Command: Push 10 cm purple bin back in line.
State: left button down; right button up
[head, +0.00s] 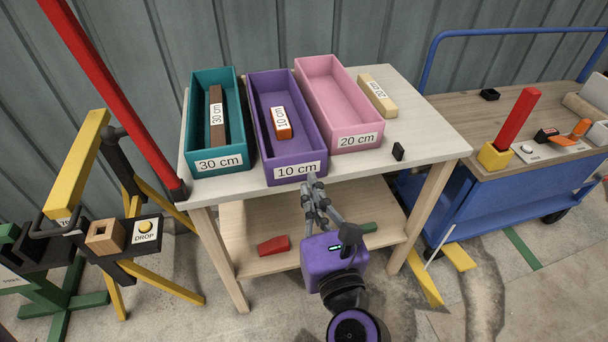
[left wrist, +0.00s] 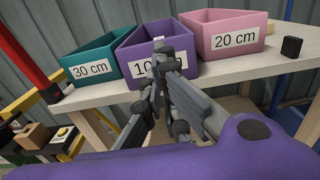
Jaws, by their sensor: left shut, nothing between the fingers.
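The purple bin (head: 298,152), labelled 10 cm, stands between the teal bin (head: 236,150) labelled 30 cm and the pink bin (head: 318,100) labelled 20 cm. Its front end sticks out farther than theirs, at the table's front edge. An orange block labelled 10 cm (head: 281,122) lies in it. My left gripper (head: 312,182) is shut and empty at the right part of the purple bin's front face. In the left wrist view, its fingers cover part of the label on the purple bin (left wrist: 127,66). I cannot tell whether they touch. My right gripper is not in view.
A brown block (head: 217,118) lies in the teal bin. A pale 20 cm block (head: 377,95) and a small black block (head: 398,151) stand on the table (head: 425,140) at right. A red post (head: 110,90) rises at left. A blue cart (head: 490,190) is at right.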

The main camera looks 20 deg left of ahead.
aim_at(300, 165)
pick_arm(q)
jog(key=x, duration=0.5)
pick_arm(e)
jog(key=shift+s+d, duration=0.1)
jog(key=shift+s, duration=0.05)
pick_arm(q)
jog(key=shift+w+a, duration=0.15)
jog(key=shift+w, duration=0.1)
jog(key=p+x, duration=0.1)
jog(key=x, duration=0.5)
jog(key=shift+w+a, duration=0.1)
jog(key=shift+a, duration=0.05)
jog(key=shift+r, duration=0.1)
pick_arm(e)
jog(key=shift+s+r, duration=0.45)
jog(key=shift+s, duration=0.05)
